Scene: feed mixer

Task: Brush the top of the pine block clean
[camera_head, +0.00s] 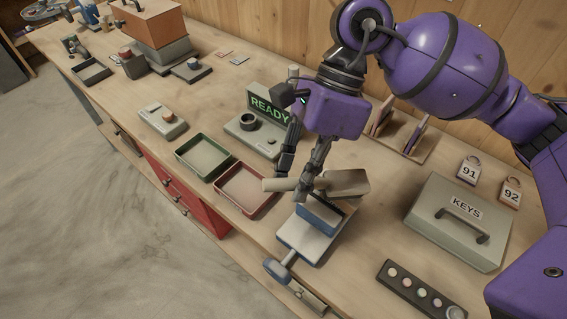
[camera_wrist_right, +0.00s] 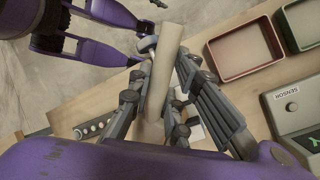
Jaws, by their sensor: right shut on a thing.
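My right gripper (camera_head: 296,187) is shut on a pale, round wooden handle (camera_head: 275,184), which looks like the brush's. The handle also runs between the fingers in the right wrist view (camera_wrist_right: 163,70). A blue-grey vise (camera_head: 308,238) stands at the table's front edge, just below and right of the gripper. A pale block-like piece (camera_head: 347,182) shows at the vise's back, right of the fingers. I cannot tell whether it is the pine block or part of the brush. The bristles and any contact are not clear. My left gripper is not seen.
A red tray (camera_head: 245,208) and a green tray (camera_head: 180,155) lie left of the vise. A device reading READY (camera_head: 268,104) stands behind them. A grey KEYS box (camera_head: 425,225) and a button strip (camera_head: 408,287) are at the right.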

